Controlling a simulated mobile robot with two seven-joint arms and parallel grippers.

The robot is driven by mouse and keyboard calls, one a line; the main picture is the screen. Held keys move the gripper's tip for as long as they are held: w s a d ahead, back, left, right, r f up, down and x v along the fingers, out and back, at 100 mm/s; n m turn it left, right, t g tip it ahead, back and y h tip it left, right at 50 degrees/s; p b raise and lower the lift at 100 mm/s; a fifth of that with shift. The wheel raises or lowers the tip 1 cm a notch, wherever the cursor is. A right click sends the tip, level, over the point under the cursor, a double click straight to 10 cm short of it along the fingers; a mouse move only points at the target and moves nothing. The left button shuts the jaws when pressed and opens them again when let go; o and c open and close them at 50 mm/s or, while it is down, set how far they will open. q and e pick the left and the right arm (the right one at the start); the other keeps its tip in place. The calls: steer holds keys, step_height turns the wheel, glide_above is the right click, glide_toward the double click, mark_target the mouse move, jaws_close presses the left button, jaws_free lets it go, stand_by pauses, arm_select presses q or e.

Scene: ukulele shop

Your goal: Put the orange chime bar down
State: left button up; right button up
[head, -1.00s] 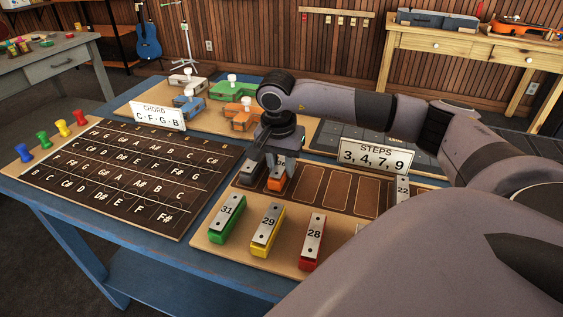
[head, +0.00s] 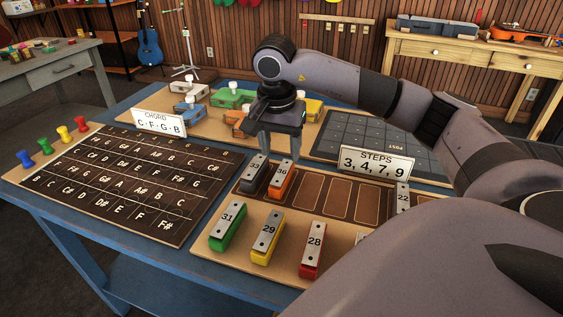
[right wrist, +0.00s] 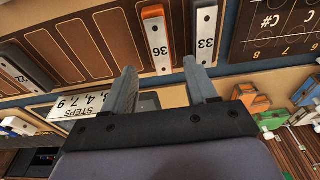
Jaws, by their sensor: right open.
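The orange chime bar (head: 281,179), marked 36, lies in a slot of the brown slotted rack (head: 312,188), beside a grey chime bar (head: 254,174) at the rack's left end. In the right wrist view the orange bar (right wrist: 157,40) sits next to the grey bar marked 33 (right wrist: 205,32). My right gripper (head: 281,150) is open and empty, above and just behind the two bars; its fingers (right wrist: 164,88) are apart from both. My left gripper is out of view.
Green (head: 229,226), yellow (head: 268,237) and red (head: 313,250) chime bars stand in front of the rack. A STEPS sign (head: 376,162) stands behind it. A fretboard chart (head: 125,180) lies left. Several rack slots are empty.

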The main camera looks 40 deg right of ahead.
mark_target(279, 177)
steer(key=r, duration=0.4)
steer(key=shift+s+a+r, duration=0.1)
steer(key=shift+s+a, duration=0.05)
steer(key=shift+a, duration=0.15)
